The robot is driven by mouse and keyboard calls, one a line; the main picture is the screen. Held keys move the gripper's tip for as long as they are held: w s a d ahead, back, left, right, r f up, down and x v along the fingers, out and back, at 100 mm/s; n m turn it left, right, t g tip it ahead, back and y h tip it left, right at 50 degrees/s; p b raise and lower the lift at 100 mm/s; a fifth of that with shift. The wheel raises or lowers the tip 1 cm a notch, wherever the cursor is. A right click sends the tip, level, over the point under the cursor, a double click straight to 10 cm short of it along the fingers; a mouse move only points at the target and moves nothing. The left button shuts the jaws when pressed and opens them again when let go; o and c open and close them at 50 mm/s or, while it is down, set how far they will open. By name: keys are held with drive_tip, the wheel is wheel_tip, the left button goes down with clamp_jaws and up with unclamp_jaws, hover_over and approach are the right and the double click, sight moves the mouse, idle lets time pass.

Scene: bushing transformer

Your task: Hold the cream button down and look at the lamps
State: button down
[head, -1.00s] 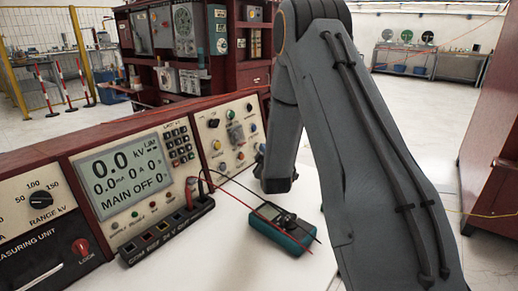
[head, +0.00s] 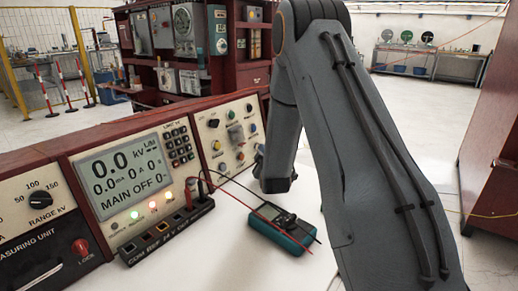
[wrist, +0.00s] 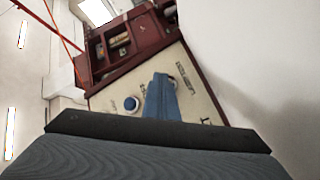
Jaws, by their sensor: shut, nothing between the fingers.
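The cream button is not clearly visible. My gripper's fingers (wrist: 160,98) are shut and empty, reaching to the cream control panel (wrist: 105,98) in the wrist view and covering part of it. A round control edge shows just behind the fingertips; contact and how far anything is pressed cannot be told. In the head view the panel (head: 228,140) stands right of the display, and my arm hides most of the gripper.
A blue button (wrist: 131,103) sits left of the fingers. The display (head: 125,175) reads 0.0 kV and MAIN OFF. A teal multimeter (head: 283,227) with red and black leads lies on the white bench (head: 215,255), near my arm. A socket block (head: 165,232) stands before the console.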

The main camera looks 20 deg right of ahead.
drive_tip(key=shift+s+d+r+p, duration=0.25)
drive_tip(key=shift+s+d+p, duration=0.2)
drive_tip(key=shift+s, duration=0.25)
idle(0.3)
drive_tip(key=shift+s+d+r+p, duration=0.25)
drive_tip(key=shift+s+d, duration=0.2)
drive_tip(key=shift+s, duration=0.25)
drive_tip(key=shift+s+d+r+p, duration=0.15)
drive_tip(key=shift+s+d+p, duration=0.3)
drive_tip(key=shift+s, duration=0.2)
drive_tip(key=shift+s+d+r+p, duration=0.25)
drive_tip(key=shift+s+d, duration=0.2)
drive_tip(key=shift+s, duration=0.25)
drive_tip(key=shift+f, duration=0.1)
